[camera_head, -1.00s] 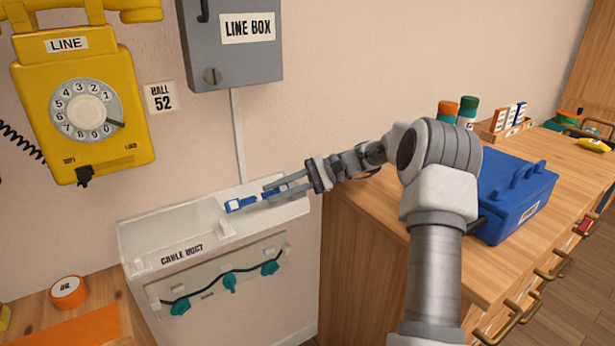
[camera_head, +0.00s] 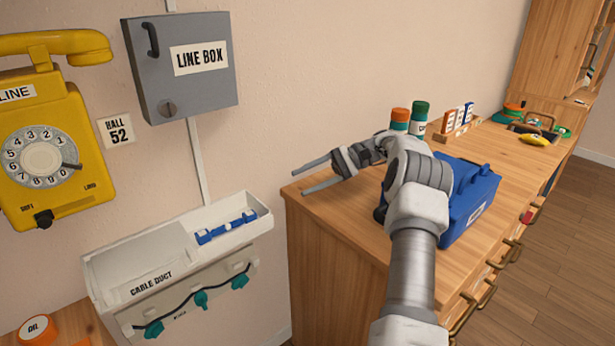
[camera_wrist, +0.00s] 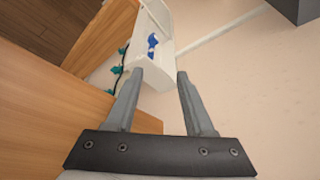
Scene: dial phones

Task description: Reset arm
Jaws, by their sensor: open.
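My gripper (camera_head: 309,180) is open and empty. In the head view it is in the air above the left end of the wooden cabinet top, to the right of the white cable duct (camera_head: 140,277). In the wrist view the two fingers of my gripper (camera_wrist: 158,75) are spread wide with nothing between them. A blue tool-like piece (camera_head: 226,227) lies in the right compartment of the cable duct, apart from my gripper. It also shows in the wrist view (camera_wrist: 152,44), beyond the fingertips.
A blue case (camera_head: 470,205) stands on the wooden cabinet (camera_head: 335,215) beside my arm, with orange and green-capped bottles (camera_head: 418,118) behind. A yellow dial phone (camera_head: 50,150) and grey line box (camera_head: 185,75) hang on the wall. The space above the duct is clear.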

